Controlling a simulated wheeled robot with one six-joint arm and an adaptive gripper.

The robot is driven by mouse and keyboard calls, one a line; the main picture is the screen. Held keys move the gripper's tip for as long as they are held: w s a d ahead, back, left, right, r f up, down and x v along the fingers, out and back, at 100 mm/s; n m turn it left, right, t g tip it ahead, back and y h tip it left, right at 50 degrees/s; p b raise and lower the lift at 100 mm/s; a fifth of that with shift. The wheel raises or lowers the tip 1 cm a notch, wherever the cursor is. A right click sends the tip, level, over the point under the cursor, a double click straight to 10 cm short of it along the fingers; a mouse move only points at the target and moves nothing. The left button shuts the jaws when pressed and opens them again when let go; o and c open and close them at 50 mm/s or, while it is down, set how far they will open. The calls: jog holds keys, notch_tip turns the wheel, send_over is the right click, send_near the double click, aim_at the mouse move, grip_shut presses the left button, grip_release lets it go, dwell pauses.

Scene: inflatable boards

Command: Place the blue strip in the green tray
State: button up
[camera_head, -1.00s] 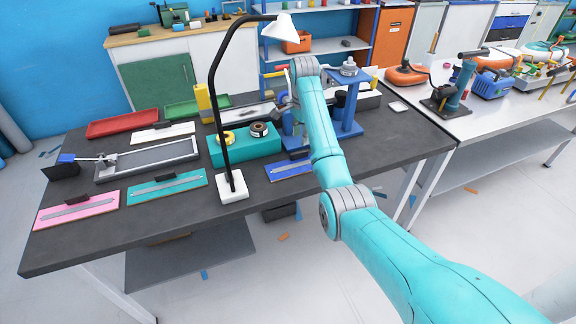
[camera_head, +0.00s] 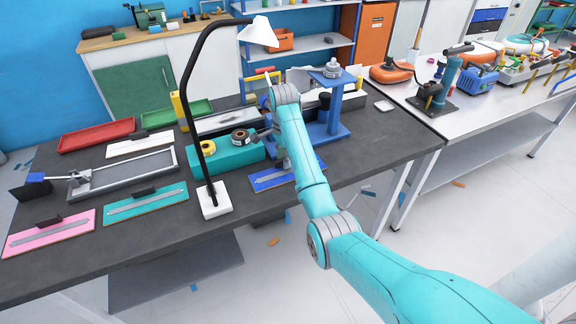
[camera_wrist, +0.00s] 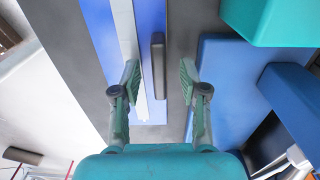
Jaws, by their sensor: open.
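The blue strip (camera_head: 267,181) is a flat blue board with a pale metal band and a dark handle, lying on the dark table. In the wrist view, the board (camera_wrist: 100,30) runs up the left-centre, with its dark handle (camera_wrist: 158,65) between the two fingers in the picture. My gripper (camera_wrist: 159,82) is open and empty, above the strip; I cannot tell the exact height. In the head view my arm partly hides the strip's right side and most of the gripper. The green tray (camera_head: 163,119) lies at the back of the table, partly hidden behind the lamp and a yellow bottle.
A teal block (camera_head: 225,156) with tape rolls and a blue stand (camera_head: 330,125) flank the strip. A black lamp on a white base (camera_head: 214,199) rises left of it. A red tray (camera_head: 97,135), teal board (camera_head: 146,204) and pink board (camera_head: 48,235) lie further left.

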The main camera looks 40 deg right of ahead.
jog(key=shift+f, duration=0.35)
grip_shut()
jog(key=shift+r, duration=0.2)
